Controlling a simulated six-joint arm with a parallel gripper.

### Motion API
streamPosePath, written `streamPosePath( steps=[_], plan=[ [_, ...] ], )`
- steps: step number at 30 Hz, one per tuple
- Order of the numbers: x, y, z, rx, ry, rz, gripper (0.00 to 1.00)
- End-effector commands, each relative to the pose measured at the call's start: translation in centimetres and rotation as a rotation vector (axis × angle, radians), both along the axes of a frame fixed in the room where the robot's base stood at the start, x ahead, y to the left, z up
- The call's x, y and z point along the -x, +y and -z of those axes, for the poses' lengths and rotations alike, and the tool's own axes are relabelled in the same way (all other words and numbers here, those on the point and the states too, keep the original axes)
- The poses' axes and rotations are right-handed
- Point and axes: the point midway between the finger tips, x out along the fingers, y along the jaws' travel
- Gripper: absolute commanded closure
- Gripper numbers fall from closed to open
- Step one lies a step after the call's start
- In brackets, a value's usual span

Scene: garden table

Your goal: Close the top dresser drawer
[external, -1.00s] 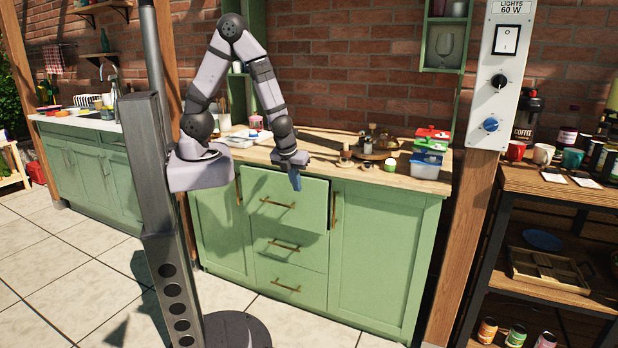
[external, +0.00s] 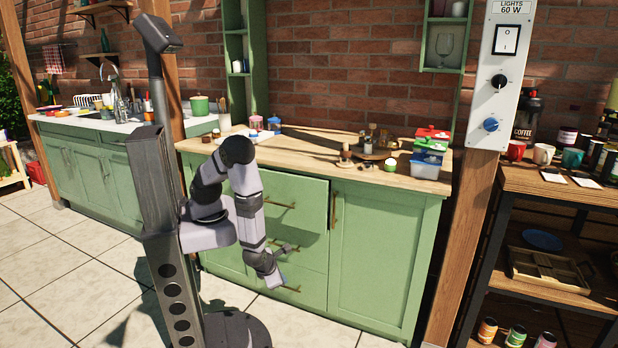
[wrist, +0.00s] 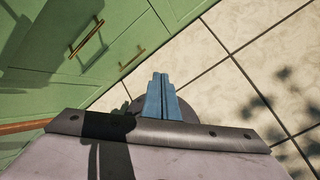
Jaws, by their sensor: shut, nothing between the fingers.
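The green dresser's top drawer (external: 308,192) stands out from the cabinet front, with a dark gap along its right side. Its brass handle (external: 281,204) is partly hidden by my arm. My gripper (external: 277,283) is low in front of the lower drawers, below the top drawer and apart from it. In the wrist view my gripper's blue fingers (wrist: 160,96) are together, empty and pointing down toward the floor. Green fronts with two brass handles show at upper left there; which drawers they belong to I cannot tell.
The wooden dresser top (external: 310,146) holds jars, a round tray and stacked lidded boxes (external: 431,152). A closed cabinet door (external: 375,255) is right of the drawers. A shelf rack (external: 545,225) stands at far right.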

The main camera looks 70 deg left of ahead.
Motion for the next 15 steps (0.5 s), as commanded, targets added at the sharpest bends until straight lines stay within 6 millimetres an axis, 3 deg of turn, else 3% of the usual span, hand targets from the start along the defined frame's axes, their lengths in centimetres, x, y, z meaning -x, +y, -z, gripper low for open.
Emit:
streamPosePath(
  steps=[1,5,9,15],
  plan=[
    [-0.7,0.4,0.8,-0.047,-0.066,-0.003,1.0],
    [-3.4,2.0,-2.4,-0.128,-0.271,-0.084,1.0],
    [-6.2,3.0,-7.3,-0.168,-0.547,-0.189,1.0],
    [-7.9,4.1,-14.6,-0.182,-0.929,-0.301,1.0]
  ],
)
